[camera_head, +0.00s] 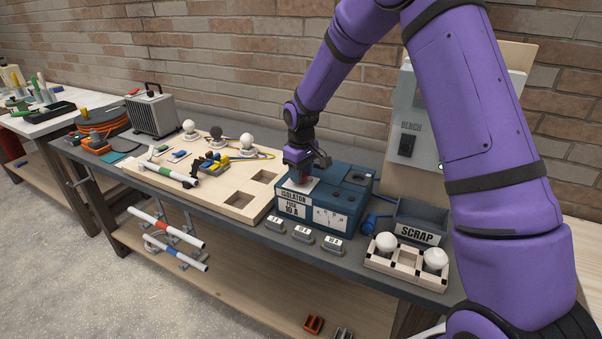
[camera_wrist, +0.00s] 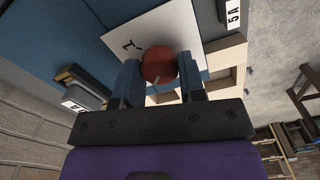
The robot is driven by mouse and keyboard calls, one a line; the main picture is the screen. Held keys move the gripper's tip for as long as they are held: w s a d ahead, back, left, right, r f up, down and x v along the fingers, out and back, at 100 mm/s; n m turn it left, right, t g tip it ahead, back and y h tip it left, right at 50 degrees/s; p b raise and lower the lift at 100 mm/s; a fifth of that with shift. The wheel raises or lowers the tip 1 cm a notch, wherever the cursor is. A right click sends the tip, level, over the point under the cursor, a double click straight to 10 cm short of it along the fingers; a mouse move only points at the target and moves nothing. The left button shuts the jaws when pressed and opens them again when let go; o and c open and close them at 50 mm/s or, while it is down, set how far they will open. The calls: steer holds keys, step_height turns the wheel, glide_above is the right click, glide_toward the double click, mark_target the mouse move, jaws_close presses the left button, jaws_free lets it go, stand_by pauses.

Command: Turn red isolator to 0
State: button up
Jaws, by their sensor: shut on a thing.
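The red isolator (camera_head: 300,177) is a small red knob on a white plate on top of the blue isolator box (camera_head: 350,190). A mark like "I" is printed on the white plate (camera_wrist: 128,45). I see no 0 mark; part of the plate is hidden by my gripper.
The box front carries an "ISOLATOR" label and a dial. Several small grey fuse blocks (camera_head: 302,234) lie before it. A scrap bin (camera_head: 420,222) and a wooden holder with white bulbs (camera_head: 408,258) stand to the right. A wooden board (camera_head: 215,185) lies left.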

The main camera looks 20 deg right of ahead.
steer(key=o, duration=0.9)
steer(key=shift+o, duration=0.2)
steer(key=shift+r, duration=0.15)
step_height(320, 180, up, 9)
steer(key=shift+r, duration=0.8)
